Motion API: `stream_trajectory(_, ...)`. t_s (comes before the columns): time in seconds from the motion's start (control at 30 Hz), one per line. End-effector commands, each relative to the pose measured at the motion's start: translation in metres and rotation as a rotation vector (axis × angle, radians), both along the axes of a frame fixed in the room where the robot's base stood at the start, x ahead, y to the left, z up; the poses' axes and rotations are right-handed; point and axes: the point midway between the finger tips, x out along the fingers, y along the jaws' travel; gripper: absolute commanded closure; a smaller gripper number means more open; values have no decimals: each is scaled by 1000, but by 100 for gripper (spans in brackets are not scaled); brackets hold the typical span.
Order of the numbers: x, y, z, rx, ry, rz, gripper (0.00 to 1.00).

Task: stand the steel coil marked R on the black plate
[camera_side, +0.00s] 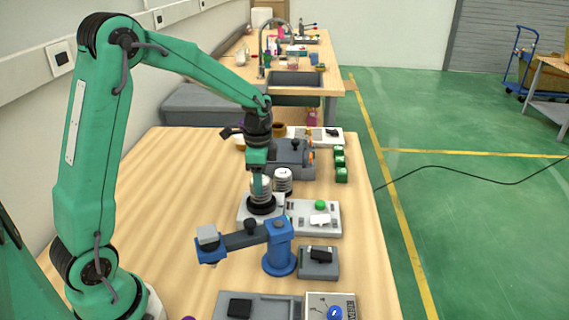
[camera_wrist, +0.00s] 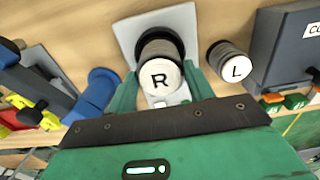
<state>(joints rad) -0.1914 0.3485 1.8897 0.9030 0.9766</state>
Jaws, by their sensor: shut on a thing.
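The steel coil marked R (camera_wrist: 160,78) is between the two green fingers of my gripper (camera_wrist: 161,90), which is shut on it. Its lettered top faces the wrist camera. In the side view the coil (camera_side: 261,186) is upright, directly over the round black plate (camera_side: 262,208), its lower end at the plate. I cannot tell whether it touches. The plate's dark edge also shows behind the coil in the wrist view (camera_wrist: 160,36). My gripper (camera_side: 259,176) covers the coil's upper part in the side view.
A second coil marked L (camera_wrist: 234,67) stands close by on the right, also in the side view (camera_side: 283,178). A blue jointed device (camera_side: 279,250) stands in front. A control box with a green button (camera_side: 320,205) is right of the plate.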

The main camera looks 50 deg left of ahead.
Motion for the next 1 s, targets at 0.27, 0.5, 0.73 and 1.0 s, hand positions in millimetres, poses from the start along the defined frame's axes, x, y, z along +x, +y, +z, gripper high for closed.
stream_trajectory(0.27, 0, 0, -3, 0, 0, 0, 65)
stream_trajectory(0.5, 0, 0, -5, 0, 0, 0, 65)
stream_trajectory(0.73, 0, 0, -6, 0, 0, 0, 65)
stream_trajectory(1.0, 0, 0, -6, 0, 0, 0, 31)
